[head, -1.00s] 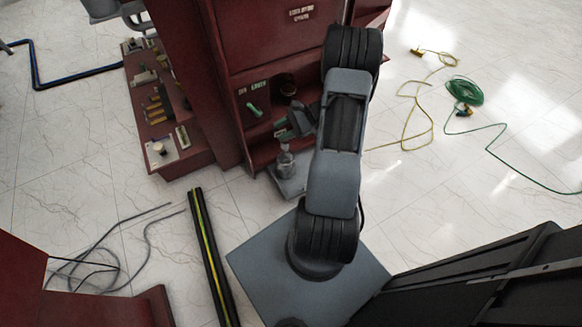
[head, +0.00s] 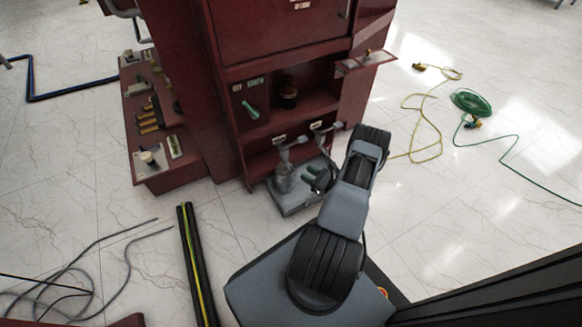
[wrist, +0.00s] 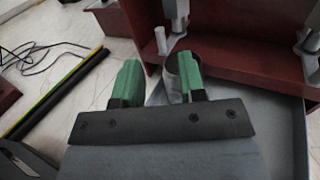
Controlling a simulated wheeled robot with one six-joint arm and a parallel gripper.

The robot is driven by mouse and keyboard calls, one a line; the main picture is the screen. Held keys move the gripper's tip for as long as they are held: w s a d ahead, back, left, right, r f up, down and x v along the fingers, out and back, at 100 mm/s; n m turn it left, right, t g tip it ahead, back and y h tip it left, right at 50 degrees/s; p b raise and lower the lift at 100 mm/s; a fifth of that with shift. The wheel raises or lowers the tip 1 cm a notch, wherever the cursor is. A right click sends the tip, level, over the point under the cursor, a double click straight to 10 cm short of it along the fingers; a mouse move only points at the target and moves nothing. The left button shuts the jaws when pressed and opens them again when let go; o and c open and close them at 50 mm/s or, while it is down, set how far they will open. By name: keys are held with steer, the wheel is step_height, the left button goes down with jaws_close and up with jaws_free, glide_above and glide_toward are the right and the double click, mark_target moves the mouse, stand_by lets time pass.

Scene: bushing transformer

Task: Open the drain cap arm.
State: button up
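My gripper (wrist: 158,68) has two green fingers, which stand apart with no object clearly held between them. In the head view my gripper (head: 316,180) is low, just right of a grey metal cylinder (head: 284,177). The cylinder stands on a grey base plate (head: 300,207) in front of the red cabinet. Grey lever-like fittings (head: 292,141) show above it on the cabinet's lower part. In the wrist view a round metal piece (wrist: 171,72) shows partly behind the right finger, with a pale upright peg (wrist: 160,40) beyond. I cannot tell which piece is the drain cap arm.
The red cabinet (head: 280,40) stands ahead, with a shelf holding a green handle (head: 250,110) and a dark round part (head: 288,92). A small side ledge (head: 366,62) juts out right. A black-yellow strip (head: 195,262) and loose cables (head: 90,270) lie left.

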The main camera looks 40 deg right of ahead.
mark_target(291, 165)
steer(key=b+x, duration=0.2)
steer(key=x, duration=0.6)
steer(key=shift+w+a, duration=0.1)
steer(key=shift+w, duration=0.15)
steer(key=shift+c, duration=0.2)
jaws_close()
